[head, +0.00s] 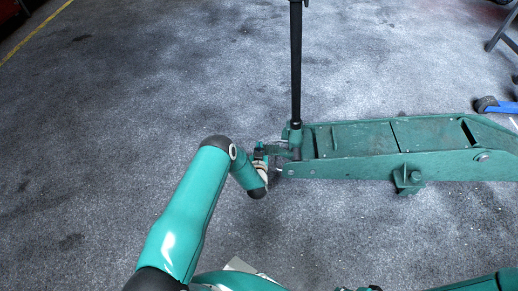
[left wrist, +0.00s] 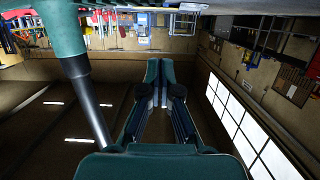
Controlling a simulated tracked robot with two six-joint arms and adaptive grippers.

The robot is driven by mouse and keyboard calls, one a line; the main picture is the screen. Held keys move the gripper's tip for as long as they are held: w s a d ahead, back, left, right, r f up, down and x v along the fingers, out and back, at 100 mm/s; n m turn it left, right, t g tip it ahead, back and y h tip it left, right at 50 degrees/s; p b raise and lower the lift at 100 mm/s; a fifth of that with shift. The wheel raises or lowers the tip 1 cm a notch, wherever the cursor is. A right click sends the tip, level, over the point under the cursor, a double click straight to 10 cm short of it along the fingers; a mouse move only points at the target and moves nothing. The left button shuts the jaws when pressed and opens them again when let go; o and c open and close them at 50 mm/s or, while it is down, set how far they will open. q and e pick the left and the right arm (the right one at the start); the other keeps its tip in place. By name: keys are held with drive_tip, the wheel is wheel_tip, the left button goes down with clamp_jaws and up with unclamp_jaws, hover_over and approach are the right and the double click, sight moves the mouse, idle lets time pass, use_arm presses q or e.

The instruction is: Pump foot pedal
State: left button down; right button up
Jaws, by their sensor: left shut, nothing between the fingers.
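The green trolley jack (head: 360,137) lies across the right of the head view. Its black handle (head: 296,70) rises upright from a socket at the jack's left end. My left gripper (head: 274,149) is beside that end, low by the handle base; in the left wrist view its fingers (left wrist: 162,72) are together with nothing between them. The handle (left wrist: 90,105) shows left of the fingers there, in an upside-down picture. The foot pedal cannot be told apart from the gripper and socket at this spot, and I cannot tell whether they touch. My right gripper is out of view.
The grey floor (head: 120,100) is clear to the left and behind the jack. A bracket (head: 407,180) sticks out from the jack's near side. A blue object (head: 500,106) lies beyond the jack at the right edge. A yellow line (head: 35,32) marks the floor at the far left.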

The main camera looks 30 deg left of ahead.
use_arm(q)
drive_tip(key=x, duration=0.2)
drive_tip(key=b+x, duration=0.1)
drive_tip(key=x, duration=0.1)
drive_tip(key=shift+s+f, duration=0.1)
drive_tip(key=shift+f, duration=0.1)
drive_tip(key=f, duration=0.1)
drive_tip(key=f+b, duration=0.2)
drive_tip(key=shift+w+a, duration=0.2)
drive_tip(key=shift+w, duration=0.1)
drive_tip(key=shift+f, duration=0.35)
drive_tip(key=shift+a, duration=0.1)
